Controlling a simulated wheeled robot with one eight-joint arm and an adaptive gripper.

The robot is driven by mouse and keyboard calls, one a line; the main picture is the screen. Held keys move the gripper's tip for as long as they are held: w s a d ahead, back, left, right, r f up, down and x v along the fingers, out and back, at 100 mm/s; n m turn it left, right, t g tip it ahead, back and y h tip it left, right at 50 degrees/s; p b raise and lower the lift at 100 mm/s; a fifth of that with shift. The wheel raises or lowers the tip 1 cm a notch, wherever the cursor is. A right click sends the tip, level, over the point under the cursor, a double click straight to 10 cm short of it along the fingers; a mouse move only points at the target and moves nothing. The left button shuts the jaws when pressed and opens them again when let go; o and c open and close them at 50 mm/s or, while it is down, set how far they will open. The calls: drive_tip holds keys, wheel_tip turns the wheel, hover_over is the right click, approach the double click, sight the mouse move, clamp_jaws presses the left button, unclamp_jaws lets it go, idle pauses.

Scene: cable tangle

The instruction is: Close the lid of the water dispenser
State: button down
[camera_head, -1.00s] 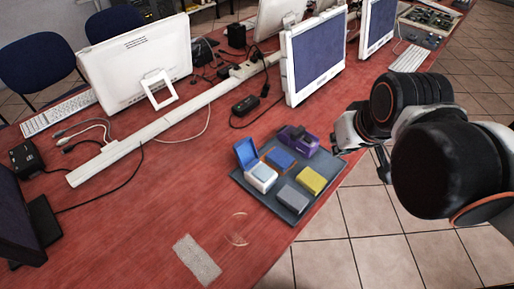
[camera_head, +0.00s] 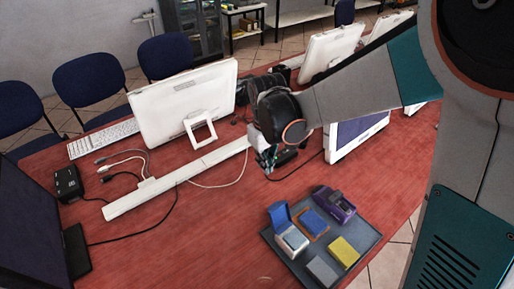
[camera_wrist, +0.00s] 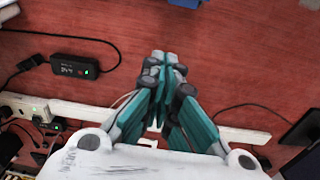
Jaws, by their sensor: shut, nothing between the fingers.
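A small white box with a blue lid, which I take for the water dispenser (camera_head: 291,240), stands on a dark tray in the head view. Its blue lid (camera_head: 279,215) stands open and upright at the back-left side of the box. My gripper (camera_head: 268,168) is shut and empty, above the red table, behind and left of the tray and apart from the lid. In the wrist view my closed fingertips (camera_wrist: 163,62) point towards bare red table. A bit of blue (camera_wrist: 212,2) shows at that view's top edge; I cannot tell surely whether it is the lid.
The dark tray (camera_head: 367,241) also holds a purple device (camera_head: 335,204), a blue block (camera_head: 314,222), a yellow block (camera_head: 344,252) and a grey block (camera_head: 321,271). Red table left of the tray is clear.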

sight(278, 216)
wheel_tip(278, 216, down, 12)
drive_tip(key=a+g+b, duration=0.1)
drive_tip(key=a+b, duration=0.1)
drive_tip(key=b, duration=0.1)
drive_tip(key=shift+n, duration=0.3)
drive_tip(key=s, duration=0.1)
drive_tip(key=s+d+r, duration=0.1)
drive_tip(key=s+d+b, duration=0.1)
drive_tip(key=s, duration=0.1)
drive_tip(key=shift+d+r, duration=0.2)
drive_tip(key=shift+d, duration=0.05)
drive_tip(key=shift+w, duration=0.1)
